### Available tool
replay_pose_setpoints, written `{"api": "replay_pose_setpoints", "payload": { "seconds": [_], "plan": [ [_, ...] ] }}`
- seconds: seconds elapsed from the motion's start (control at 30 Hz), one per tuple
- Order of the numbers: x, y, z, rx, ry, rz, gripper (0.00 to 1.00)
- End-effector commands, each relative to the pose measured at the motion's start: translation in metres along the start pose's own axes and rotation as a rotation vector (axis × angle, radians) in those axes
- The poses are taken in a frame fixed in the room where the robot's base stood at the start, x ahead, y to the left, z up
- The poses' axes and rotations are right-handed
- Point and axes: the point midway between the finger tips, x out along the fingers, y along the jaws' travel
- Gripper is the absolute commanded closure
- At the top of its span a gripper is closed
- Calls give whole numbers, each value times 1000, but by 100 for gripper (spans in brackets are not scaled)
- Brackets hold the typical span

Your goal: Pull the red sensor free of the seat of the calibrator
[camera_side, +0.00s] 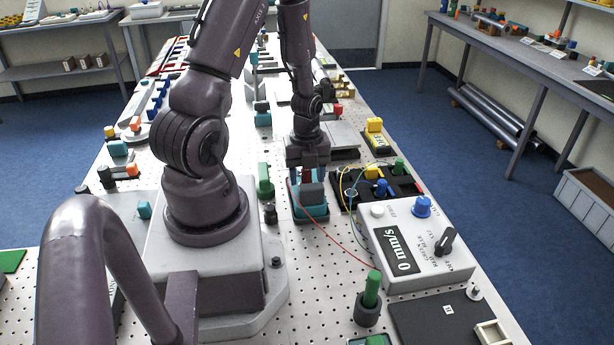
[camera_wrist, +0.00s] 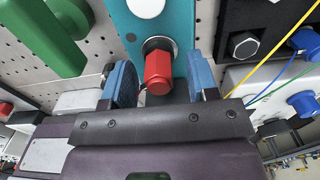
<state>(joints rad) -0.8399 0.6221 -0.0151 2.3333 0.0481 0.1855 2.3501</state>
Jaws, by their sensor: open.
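The red sensor (camera_wrist: 158,72) is a hex-sided plug in the wrist view. It stands in a dark round seat (camera_wrist: 158,46) with a pale rim on the teal block (camera_wrist: 182,20), which looks like the calibrator. My gripper (camera_wrist: 160,82) is open, with one blue finger pad on each side of the sensor. A gap shows between the sensor and each pad, so I see no contact.
A green part (camera_side: 265,180) stands close left of the teal block. A black panel (camera_side: 347,204) with coloured plugs and wires lies to the right. A grey meter box (camera_side: 435,262) reading 0 mm/s is nearer. A thin red wire (camera_side: 322,229) crosses bare perforated table in front.

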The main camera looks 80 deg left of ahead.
Motion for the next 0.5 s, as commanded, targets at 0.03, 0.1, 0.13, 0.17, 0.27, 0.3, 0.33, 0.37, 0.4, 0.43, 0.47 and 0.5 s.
{"api": "replay_pose_setpoints", "payload": {
  "seconds": [0.03, 0.1, 0.13, 0.17, 0.27, 0.3, 0.33, 0.37, 0.4, 0.43, 0.47, 0.5],
  "plan": [
    [0, 0, 0, 0, 0, 0, 46],
    [0, 0, 0, 0, 0, 0, 46],
    [0, 0, 0, 0, 0, 0, 46],
    [0, 0, 0, 0, 0, 0, 51],
    [0, 0, 0, 0, 0, 0, 74],
    [0, 0, 0, 0, 0, 0, 83],
    [0, 0, 0, 0, 0, 0, 90],
    [0, 0, 0, 0, 0, 0, 96],
    [0, 0, 0, 0, 0, 0, 100],
    [0, 0, 0, 0, 0, 0, 100],
    [0, 0, 0, 0, 0, 0, 100],
    [-1, 0, 0, 0, 0, 0, 100]
  ]
}}
